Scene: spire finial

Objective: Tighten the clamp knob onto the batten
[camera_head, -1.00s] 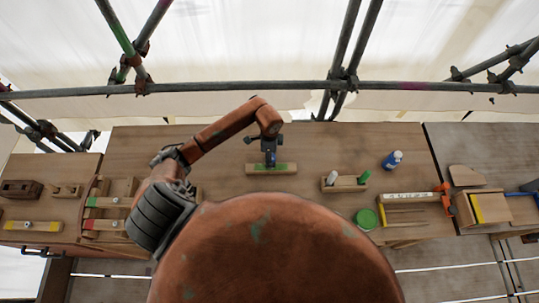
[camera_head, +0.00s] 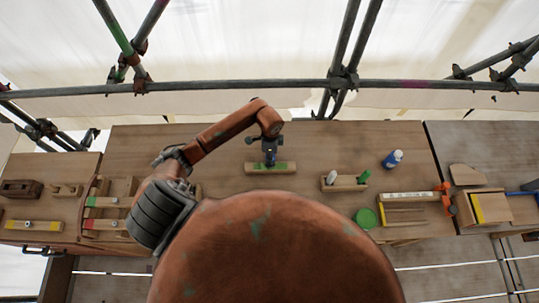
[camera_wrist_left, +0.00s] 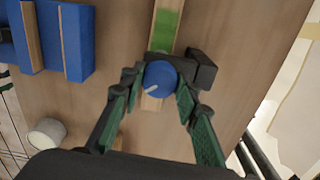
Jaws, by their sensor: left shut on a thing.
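The clamp knob (camera_wrist_left: 160,78) is round and blue with a white mark, and sits on a dark clamp body (camera_wrist_left: 202,70) across the batten. The wooden batten (camera_wrist_left: 166,25) has a green stretch; it also lies on the bench in the head view (camera_head: 285,169). My left gripper (camera_wrist_left: 161,86) is shut on the knob, with a green-padded finger on either side. In the head view my left gripper (camera_head: 269,151) stands over the middle of the batten. The clamp's underside is hidden. My right gripper is not in view.
Wooden racks (camera_head: 110,203) stand at the left. A scaffold pole (camera_head: 230,88) crosses behind.

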